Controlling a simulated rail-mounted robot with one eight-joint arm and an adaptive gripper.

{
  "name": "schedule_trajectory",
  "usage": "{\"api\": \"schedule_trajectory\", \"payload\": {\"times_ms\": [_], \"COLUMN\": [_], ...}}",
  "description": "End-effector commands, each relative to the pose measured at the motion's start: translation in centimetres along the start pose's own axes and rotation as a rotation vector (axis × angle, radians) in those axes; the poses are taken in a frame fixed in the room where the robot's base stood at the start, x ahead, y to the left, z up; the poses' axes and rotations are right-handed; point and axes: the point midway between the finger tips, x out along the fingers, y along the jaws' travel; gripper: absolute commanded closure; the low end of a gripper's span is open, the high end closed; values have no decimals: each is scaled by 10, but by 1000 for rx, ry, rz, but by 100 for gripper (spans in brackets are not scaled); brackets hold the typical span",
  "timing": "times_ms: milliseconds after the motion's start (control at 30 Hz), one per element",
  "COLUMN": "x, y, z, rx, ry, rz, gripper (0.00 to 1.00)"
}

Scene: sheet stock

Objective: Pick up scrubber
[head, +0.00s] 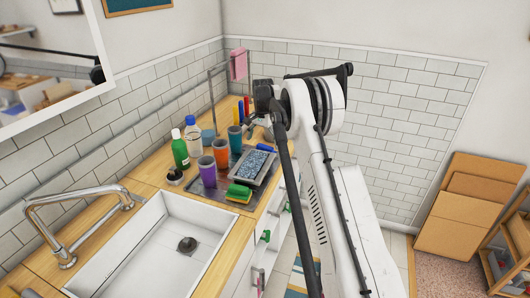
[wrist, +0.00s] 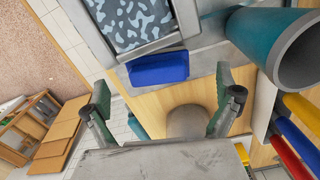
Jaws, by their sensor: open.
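A blue block (wrist: 158,68), which may be the scrubber, lies at the edge of the grey tray in the wrist view. It also shows in the head view (head: 265,147) at the tray's far end. My gripper (wrist: 161,88) is open, with the block ahead of its fingertips and between them in the picture; I cannot tell the exact gap. A green and yellow sponge (head: 239,193), another possible scrubber, lies at the tray's near end. In the head view my arm hides much of the gripper.
A patterned grey dish (head: 251,167) lies on the tray (head: 207,197). Orange, purple and teal cups (head: 235,139) stand beside it; one teal cup (wrist: 285,45) is close on the right in the wrist view. Bottles (head: 180,150) stand by the wall. A white sink (head: 150,250) is nearer.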

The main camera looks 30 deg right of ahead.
Motion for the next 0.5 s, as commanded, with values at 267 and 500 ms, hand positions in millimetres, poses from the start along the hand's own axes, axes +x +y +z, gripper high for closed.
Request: {"api": "schedule_trajectory", "payload": {"times_ms": [267,500], "x": [33,48], "y": [5,5], "z": [-8,-7], "rx": [0,0], "ry": [0,0], "rz": [0,0], "gripper": [2,2]}}
